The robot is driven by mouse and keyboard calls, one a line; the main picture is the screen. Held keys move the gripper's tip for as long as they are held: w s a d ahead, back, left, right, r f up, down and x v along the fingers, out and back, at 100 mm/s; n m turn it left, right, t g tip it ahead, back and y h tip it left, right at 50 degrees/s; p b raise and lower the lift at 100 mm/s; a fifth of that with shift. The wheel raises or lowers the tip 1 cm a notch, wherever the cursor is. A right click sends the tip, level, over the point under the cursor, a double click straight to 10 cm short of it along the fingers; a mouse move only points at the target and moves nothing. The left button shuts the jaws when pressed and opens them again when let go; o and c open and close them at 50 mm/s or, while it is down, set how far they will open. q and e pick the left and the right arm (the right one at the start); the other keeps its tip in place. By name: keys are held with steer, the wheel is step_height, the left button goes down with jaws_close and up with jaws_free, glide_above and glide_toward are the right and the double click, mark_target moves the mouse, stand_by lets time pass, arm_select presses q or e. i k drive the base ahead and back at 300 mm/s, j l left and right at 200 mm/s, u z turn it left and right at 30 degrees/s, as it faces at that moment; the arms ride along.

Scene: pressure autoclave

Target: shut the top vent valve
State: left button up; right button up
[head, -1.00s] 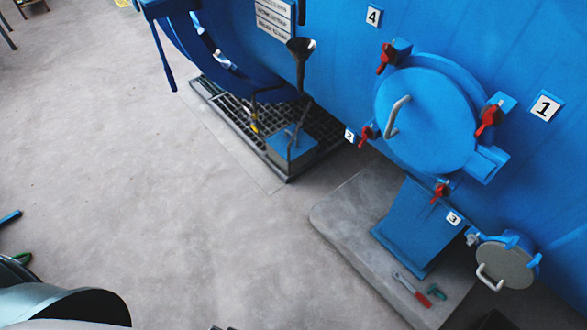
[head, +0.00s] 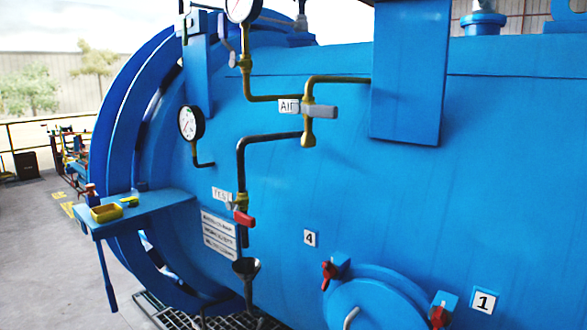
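No valve in the head view carries a readable vent label, so I cannot tell which is the top vent valve. A valve with a grey lever (head: 320,111) lying level sits on the yellow pipe beside a label that seems to read AIR (head: 289,106). A red-handled valve (head: 243,219) sits lower on the dark pipe, beside a small label (head: 221,194) and above a funnel (head: 246,267). Another grey lever (head: 232,55) hangs near the top pressure gauge (head: 243,8), which the frame edge cuts. Neither gripper is in view.
The blue autoclave vessel (head: 400,200) fills most of the view. A side shelf (head: 150,211) with a yellow tray (head: 106,212) juts out at left. A round hatch (head: 375,305) with red clamps is at the bottom. Open floor (head: 40,235) lies at left.

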mark_target(183, 21)
steer(key=i+j+u, duration=0.15)
steer(key=j, duration=0.35)
steer(key=i+j+u, duration=0.15)
steer(key=j, duration=0.4)
steer(key=i+j+u, duration=0.15)
steer(key=j, duration=0.35)
steer(key=i+j+u, duration=0.15)
steer(key=j, duration=0.3)
steer(key=i+j+u, duration=0.15)
steer(key=j, duration=0.3)
steer(key=i+j+u, duration=0.15)
steer(key=i+j, duration=0.15)
steer(key=i+j+u, duration=0.15)
steer(key=j, duration=0.35)
steer(key=i, duration=0.1)
